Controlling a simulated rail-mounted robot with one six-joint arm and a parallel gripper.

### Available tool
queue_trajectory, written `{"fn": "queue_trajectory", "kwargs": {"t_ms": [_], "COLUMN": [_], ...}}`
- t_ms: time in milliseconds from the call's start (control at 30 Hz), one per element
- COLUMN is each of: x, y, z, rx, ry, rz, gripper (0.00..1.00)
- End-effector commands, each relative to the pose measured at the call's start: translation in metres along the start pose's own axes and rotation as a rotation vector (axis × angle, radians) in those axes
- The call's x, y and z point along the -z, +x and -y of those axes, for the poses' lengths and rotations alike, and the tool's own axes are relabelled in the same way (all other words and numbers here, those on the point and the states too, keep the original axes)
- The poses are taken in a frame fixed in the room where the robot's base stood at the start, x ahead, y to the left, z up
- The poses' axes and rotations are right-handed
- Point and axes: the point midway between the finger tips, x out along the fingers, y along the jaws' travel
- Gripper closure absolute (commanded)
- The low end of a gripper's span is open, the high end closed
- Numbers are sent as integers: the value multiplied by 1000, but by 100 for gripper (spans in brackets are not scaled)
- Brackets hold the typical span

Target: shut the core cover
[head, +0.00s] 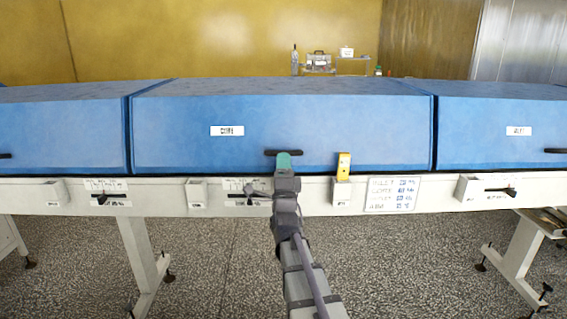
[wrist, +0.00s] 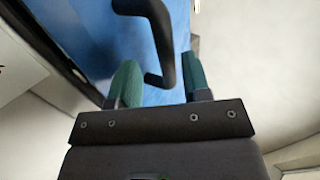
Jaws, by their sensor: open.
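The core cover (head: 330,130) is the middle blue cover, with a white label reading CORE (head: 227,131). Its lower edge lies along the white machine frame, about level with the neighbouring covers, and no clear gap shows. Its black handle (head: 290,152) is on the front face near the bottom. My gripper (head: 284,158) is at the handle in the head view. In the wrist view, my gripper (wrist: 159,62) has its green fingers apart, with part of the black handle (wrist: 162,45) between them and blue cover behind. I cannot tell whether a finger touches the handle.
Blue covers stand left (head: 60,125) and right, the right one labelled INLET (head: 518,131). A yellow item (head: 343,165) stands in a small holder right of my gripper. A handwritten board (head: 392,194) and black levers (head: 105,198) are on the white frame. The floor in front is open.

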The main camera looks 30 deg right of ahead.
Motion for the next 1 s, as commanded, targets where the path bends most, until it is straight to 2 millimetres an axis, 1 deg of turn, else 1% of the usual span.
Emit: {"fn": "queue_trajectory", "kwargs": {"t_ms": [33, 100, 200, 300, 400, 767, 833, 867, 933, 967, 1000], "x": [0, 1, 1, 0, 0, 0, 0, -2, -8, -12, -18], "y": [-21, -40, -66, -82, -86, -84, -84, -84, -87, -90, -100], "z": [-5, -6, -5, -4, -1, 0, -2, -8, -30, -43, -62], "rx": [0, 0, 0, 0, 0, 0, -10, -43, -169, -245, -361], "ry": [1, 1, 0, -1, -1, -1, -37, -71, -179, -239, -331], "rz": [0, 0, 0, 1, 1, 0, 3, 14, 66, 105, 174], "gripper": [56, 56, 56, 56, 56, 56, 56, 56, 56, 56, 56]}}
